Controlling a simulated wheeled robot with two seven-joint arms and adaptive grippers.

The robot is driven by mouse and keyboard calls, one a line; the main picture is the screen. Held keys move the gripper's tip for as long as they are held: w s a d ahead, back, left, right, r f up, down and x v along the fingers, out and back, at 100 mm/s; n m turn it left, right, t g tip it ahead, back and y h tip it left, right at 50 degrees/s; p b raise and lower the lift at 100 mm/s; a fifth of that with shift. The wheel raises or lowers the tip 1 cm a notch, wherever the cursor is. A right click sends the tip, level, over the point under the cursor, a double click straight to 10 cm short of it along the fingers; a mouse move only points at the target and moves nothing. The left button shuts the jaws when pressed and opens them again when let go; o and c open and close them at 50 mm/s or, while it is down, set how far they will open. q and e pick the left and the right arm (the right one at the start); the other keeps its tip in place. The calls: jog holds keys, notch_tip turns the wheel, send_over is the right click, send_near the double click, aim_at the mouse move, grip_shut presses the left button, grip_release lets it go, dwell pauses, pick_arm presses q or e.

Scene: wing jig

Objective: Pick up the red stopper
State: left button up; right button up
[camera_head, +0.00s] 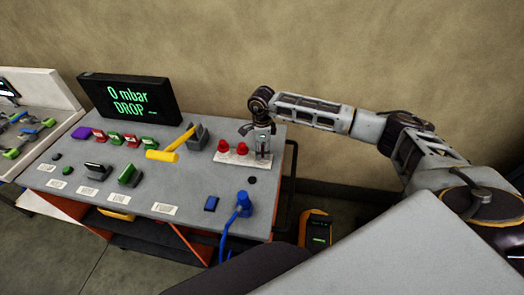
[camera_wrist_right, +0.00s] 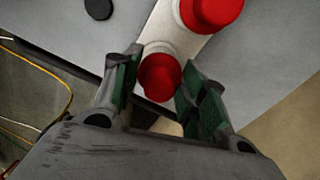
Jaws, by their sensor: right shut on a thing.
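My right gripper (camera_head: 263,152) points down at the right end of the white rack (camera_head: 232,160) on the grey bench. In the right wrist view, a red stopper (camera_wrist_right: 160,78) with a round head sits between its two green-padded fingers, and the gripper is shut on it. The white rack (camera_wrist_right: 172,38) shows right behind this stopper; I cannot tell whether it is seated or lifted. In the head view the gripper hides it. Two other red stoppers, a left one (camera_head: 223,146) and a middle one (camera_head: 243,148), stand on the rack. My left gripper is not in view.
A blue plug with a cable (camera_head: 244,201) stands at the front right. A display (camera_head: 128,99) reading "0 mbar DROP" stands at the back. Colored blocks and white labels cover the left of the bench (camera_head: 185,185).

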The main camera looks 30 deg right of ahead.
notch_tip(320, 180, up, 10)
jog(key=shift+f+b, duration=0.2)
jog(key=shift+b, duration=0.95)
jog(key=shift+r, duration=0.15)
jog(key=shift+r, duration=0.15)
jog(key=shift+r+p, duration=0.45)
jog(key=shift+r, duration=0.7)
jog(key=shift+r, duration=0.2)
jog(key=shift+f, duration=0.1)
jog(key=s+a+f+n, duration=0.3)
jog(key=f+n, duration=0.1)
jog(key=n, duration=0.7)
jog(key=s+a+f+n, duration=0.3)
jog(key=f+n, duration=0.1)
jog(key=n, duration=0.7)
jog(key=shift+s+f, duration=0.35)
